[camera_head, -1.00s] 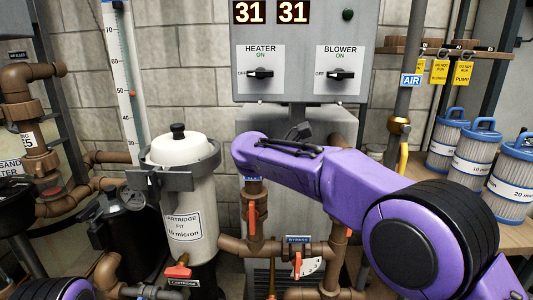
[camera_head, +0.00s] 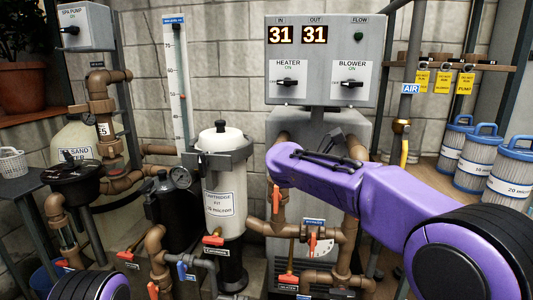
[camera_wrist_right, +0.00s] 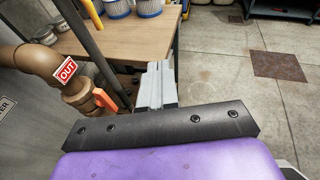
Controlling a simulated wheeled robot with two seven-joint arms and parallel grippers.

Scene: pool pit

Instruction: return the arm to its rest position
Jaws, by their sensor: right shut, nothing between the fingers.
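My purple right arm (camera_head: 330,185) reaches in from the lower right in the head view, across the front of the grey control cabinet and pipes. Its hand is hidden in that view. In the right wrist view my right gripper (camera_wrist_right: 156,85) shows its pale fingers together, with nothing between them. It points toward the wooden bench (camera_wrist_right: 130,38) and the floor beyond. A brown pipe with a red OUT label (camera_wrist_right: 66,69) and an orange handle stands just left of it. Only a purple and black piece of my left arm shows at the lower left of the head view; my left gripper is out of view.
A control cabinet (camera_head: 322,42) reads 31 and 31, with heater and blower switches. A white cartridge filter (camera_head: 222,180) and brown pipes with orange valve handles (camera_head: 276,199) crowd the middle. Blue-capped cartridges (camera_head: 478,158) stand at right. Open floor (camera_wrist_right: 235,75) shows right of the gripper.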

